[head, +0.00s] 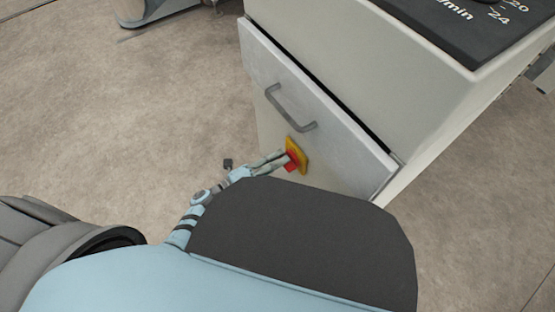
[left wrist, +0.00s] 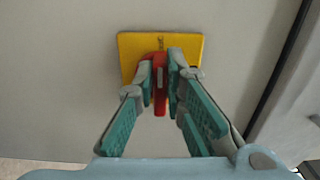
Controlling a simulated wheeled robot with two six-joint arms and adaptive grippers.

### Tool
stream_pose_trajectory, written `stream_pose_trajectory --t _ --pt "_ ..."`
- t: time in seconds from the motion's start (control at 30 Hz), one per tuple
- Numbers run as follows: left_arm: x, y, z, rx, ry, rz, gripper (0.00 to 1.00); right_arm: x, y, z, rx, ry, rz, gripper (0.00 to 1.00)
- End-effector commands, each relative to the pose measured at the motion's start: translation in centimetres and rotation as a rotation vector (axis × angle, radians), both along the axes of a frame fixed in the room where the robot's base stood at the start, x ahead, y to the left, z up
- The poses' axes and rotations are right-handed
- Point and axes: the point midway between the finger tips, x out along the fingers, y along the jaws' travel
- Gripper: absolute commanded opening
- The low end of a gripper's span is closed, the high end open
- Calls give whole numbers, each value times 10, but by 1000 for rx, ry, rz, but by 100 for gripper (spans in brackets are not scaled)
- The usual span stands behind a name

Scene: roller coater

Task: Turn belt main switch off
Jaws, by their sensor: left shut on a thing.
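The belt main switch is a red rotary handle (head: 291,160) on a yellow plate (head: 302,151), set on the cabinet side below the drawer handle. In the left wrist view the red handle (left wrist: 160,100) stands upright in the middle of the yellow plate (left wrist: 192,48). My left gripper (head: 280,160) is at the switch. In the left wrist view my left gripper (left wrist: 160,75) has its two fingertips on either side of the red handle, shut on it. The fingers hide parts of the handle. My right gripper is not in view.
The switch is on a light grey cabinet (head: 350,70) with a drawer front and a grey bar handle (head: 290,110). A dark panel with printed numbers (head: 480,25) is on top. The floor (head: 130,130) left of the cabinet is mostly clear.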

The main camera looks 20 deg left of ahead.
Motion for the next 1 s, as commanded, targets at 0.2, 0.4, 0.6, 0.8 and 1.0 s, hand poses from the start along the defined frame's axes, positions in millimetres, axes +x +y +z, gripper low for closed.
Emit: stream_pose_trajectory --t 0.2,0.4,0.6,0.8,1.0 --pt "0 0 -1 0 1 0 31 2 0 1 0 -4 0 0" --pt "-1 0 0 1 1 0 31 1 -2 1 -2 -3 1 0" --pt "-21 17 -1 3 2 -1 31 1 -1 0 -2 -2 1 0" --pt "-64 53 -2 4 5 -1 31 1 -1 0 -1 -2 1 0" --pt "-90 74 -1 1 3 -1 31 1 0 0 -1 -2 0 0"
